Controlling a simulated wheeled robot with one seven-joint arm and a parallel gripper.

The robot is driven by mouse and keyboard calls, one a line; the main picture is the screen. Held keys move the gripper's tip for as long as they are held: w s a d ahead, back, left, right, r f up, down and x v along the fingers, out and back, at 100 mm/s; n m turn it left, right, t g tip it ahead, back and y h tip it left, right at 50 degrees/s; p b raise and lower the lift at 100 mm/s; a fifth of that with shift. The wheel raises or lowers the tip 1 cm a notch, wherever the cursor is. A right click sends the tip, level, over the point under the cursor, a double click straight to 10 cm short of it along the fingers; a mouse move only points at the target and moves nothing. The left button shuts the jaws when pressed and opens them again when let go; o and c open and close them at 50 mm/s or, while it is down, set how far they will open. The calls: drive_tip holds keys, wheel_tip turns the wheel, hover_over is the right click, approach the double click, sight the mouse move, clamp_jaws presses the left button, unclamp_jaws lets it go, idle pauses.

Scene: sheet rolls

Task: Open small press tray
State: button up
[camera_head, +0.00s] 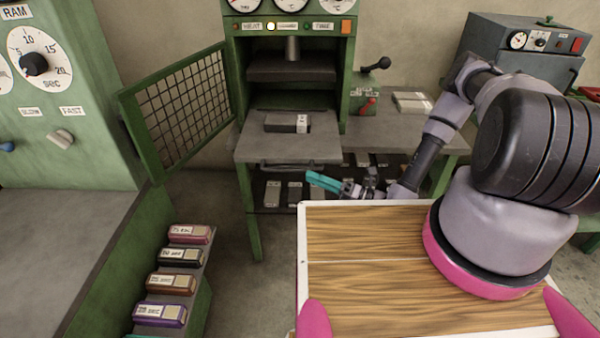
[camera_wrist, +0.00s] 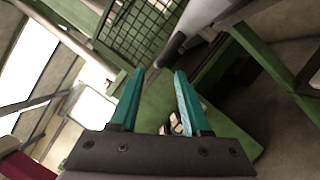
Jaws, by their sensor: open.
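The small green press (camera_head: 292,70) stands in the middle of the head view. Its grey tray (camera_head: 270,148) juts out at the front below the press opening, with a bar handle (camera_head: 300,166) along its front edge. A dark grey block with a white label (camera_head: 287,122) sits on the tray. My gripper (camera_head: 318,181), with teal fingers, is in front of and slightly below the tray, near the handle's right end. In the wrist view my gripper (camera_wrist: 159,76) is open with nothing between its fingers. I cannot tell whether it touches the handle.
The green mesh door (camera_head: 185,108) stands swung open at the left of the press. A shelf with several grey blocks (camera_head: 296,194) lies below the tray. A rack of coloured labelled blocks (camera_head: 181,257) stands at the lower left. A grey machine (camera_head: 522,55) is at the back right.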

drive_tip(key=shift+v, duration=2)
drive_tip(key=shift+r, duration=0.1)
drive_tip(key=d+r+n+g+h, duration=0.2)
drive_tip(key=r+n+g+h, duration=0.15)
drive_tip(key=r+n, duration=0.4)
drive_tip(key=w+d+r+n+g+h, duration=0.1)
drive_tip(key=d+r+n+g+h, duration=0.15)
drive_tip(key=r+n+g, duration=0.4)
drive_tip(key=d+r+n+g+h, duration=0.2)
drive_tip(key=r+n, duration=0.5)
drive_tip(key=r, duration=0.3)
drive_tip(key=s+d+r+n+t+h, duration=0.2)
drive_tip(key=d+r+n+t+h, duration=0.1)
drive_tip(key=r, duration=0.5)
drive_tip(key=s+d+r+n+t+h, duration=0.2)
drive_tip(key=r+t, duration=0.3)
drive_tip(key=r, duration=0.3)
drive_tip(key=s+d+r+n+t+h, duration=0.3)
drive_tip(key=d+r+h, duration=0.1)
drive_tip(key=r, duration=0.4)
drive_tip(key=shift+s+d+n+t, duration=0.25)
drive_tip(key=shift+d+n+t, duration=0.05)
drive_tip(key=shift+t, duration=0.1)
